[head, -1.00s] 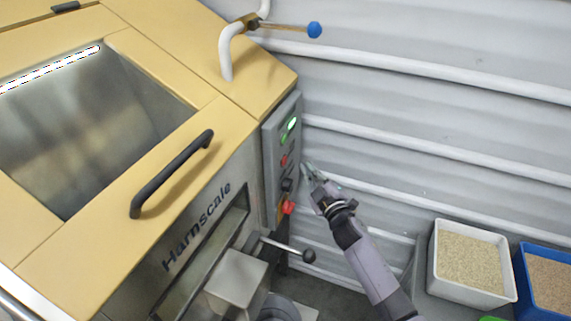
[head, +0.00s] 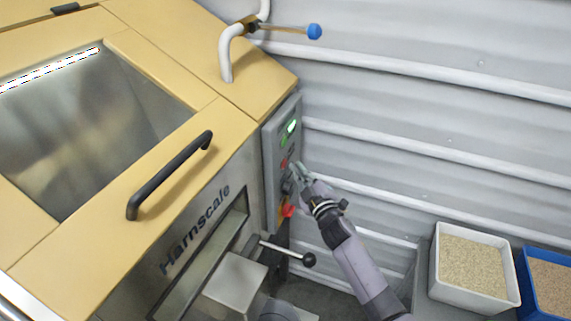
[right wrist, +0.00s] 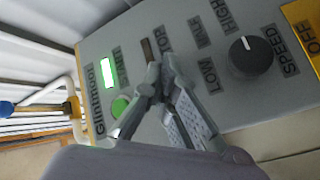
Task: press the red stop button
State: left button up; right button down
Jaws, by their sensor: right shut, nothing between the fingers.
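The grey control panel (head: 269,150) is on the right end of the yellow-topped machine. The red stop button (head: 284,162) shows in the head view as a small red spot beside my fingertips. My right gripper (head: 292,170) is shut and empty, with its tips close to the panel front. In the right wrist view, my right gripper (right wrist: 160,68) points at the panel below the STOP label (right wrist: 166,39) and hides the button there. I cannot tell whether the tips touch it. My left gripper is not in view.
The green start button (right wrist: 120,106) and a black speed knob (right wrist: 251,57) flank my fingers. A red switch (head: 288,211) sits lower on the panel. A black-knobbed lever (head: 308,259) sticks out below. Bins (head: 436,270) stand at the lower right, by a ribbed wall.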

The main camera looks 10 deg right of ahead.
jog(key=shift+a, duration=0.1)
dwell(0.7)
jog(key=shift+w+a, duration=0.25)
jog(key=shift+a, duration=0.05)
jog(key=shift+w+a+b, duration=0.25)
jog(key=shift+a+b, duration=0.1)
jog(key=shift+b, duration=0.05)
dwell(0.7)
jog(key=shift+s+d, duration=0.1)
jog(key=shift+d, duration=0.05)
jog(key=shift+s+d+p, duration=0.4)
jog(key=shift+d, duration=0.15)
jog(key=shift+d, duration=0.1)
jog(key=s+d+p, duration=0.1)
jog(key=d, duration=0.1)
jog(key=s+d+p, duration=0.1)
jog(key=d, duration=0.1)
jog(key=shift+s, duration=0.4)
